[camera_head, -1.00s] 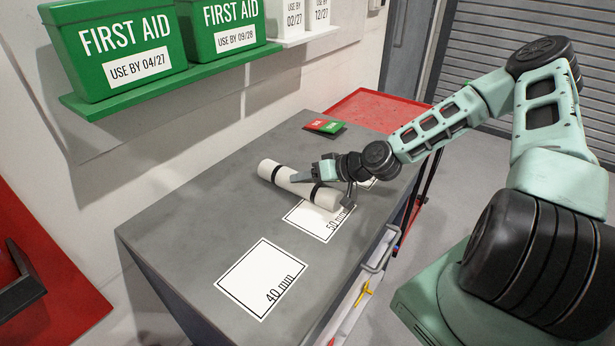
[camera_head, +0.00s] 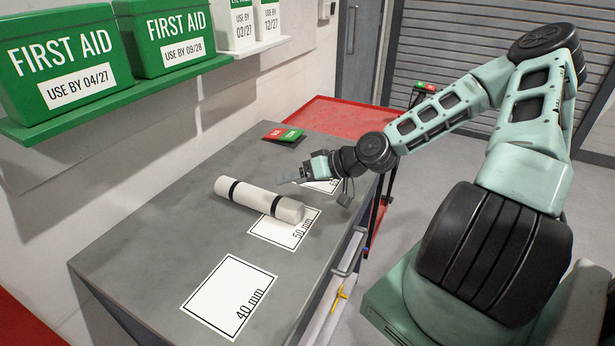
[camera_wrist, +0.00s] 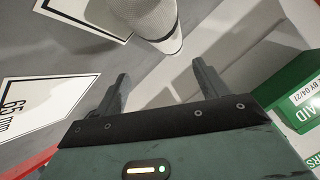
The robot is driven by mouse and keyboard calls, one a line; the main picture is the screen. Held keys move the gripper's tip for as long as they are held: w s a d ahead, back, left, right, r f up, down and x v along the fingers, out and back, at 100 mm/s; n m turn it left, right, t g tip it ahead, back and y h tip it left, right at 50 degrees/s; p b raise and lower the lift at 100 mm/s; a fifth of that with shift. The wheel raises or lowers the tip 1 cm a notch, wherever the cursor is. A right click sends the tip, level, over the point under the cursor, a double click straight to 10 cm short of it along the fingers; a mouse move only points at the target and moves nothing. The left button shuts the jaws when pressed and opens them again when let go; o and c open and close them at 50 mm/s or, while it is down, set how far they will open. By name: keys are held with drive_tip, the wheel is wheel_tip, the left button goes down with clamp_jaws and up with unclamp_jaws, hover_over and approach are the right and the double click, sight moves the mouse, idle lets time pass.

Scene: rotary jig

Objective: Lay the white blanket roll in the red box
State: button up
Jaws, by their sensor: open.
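The white blanket roll (camera_head: 258,198) with two black straps lies on the grey workbench, its near end over the 50 mm label. In the wrist view one end of the roll (camera_wrist: 153,18) shows at the top, beyond the fingers. My gripper (camera_head: 292,178) is just behind and to the right of the roll, apart from it. In the wrist view my gripper (camera_wrist: 162,82) has its fingers spread with nothing between them. I cannot make out a red box for certain; a red surface (camera_head: 25,310) is cut off at the bottom left.
The grey workbench (camera_head: 150,235) has bare room to the left and a 40 mm label (camera_head: 229,296) in front. A red and green item (camera_head: 283,135) lies at the back. A red-topped stand (camera_head: 340,118) is behind. Green first aid boxes (camera_head: 68,95) sit on a wall shelf.

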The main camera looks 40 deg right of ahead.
drive_tip(key=v, duration=0.3)
drive_tip(key=shift+o, duration=0.5)
drive_tip(key=shift+s+d+r, duration=0.15)
drive_tip(key=shift+s+r, duration=0.05)
drive_tip(key=shift+r, duration=0.05)
drive_tip(key=n+g+h+p, duration=0.1)
drive_tip(key=n+g+p, duration=0.3)
drive_tip(key=g+p, duration=0.1)
approach(260, 190)
drive_tip(key=x, duration=0.4)
drive_tip(key=shift+s+f, duration=0.2)
drive_tip(key=shift+f, duration=0.25)
drive_tip(key=shift+p+x, duration=1.15)
drive_tip(key=shift+x, duration=1.9)
drive_tip(key=shift+w, duration=0.1)
drive_tip(key=c, duration=1.5)
drive_tip(key=shift+r, duration=0.1)
drive_tip(key=shift+c, duration=0.2)
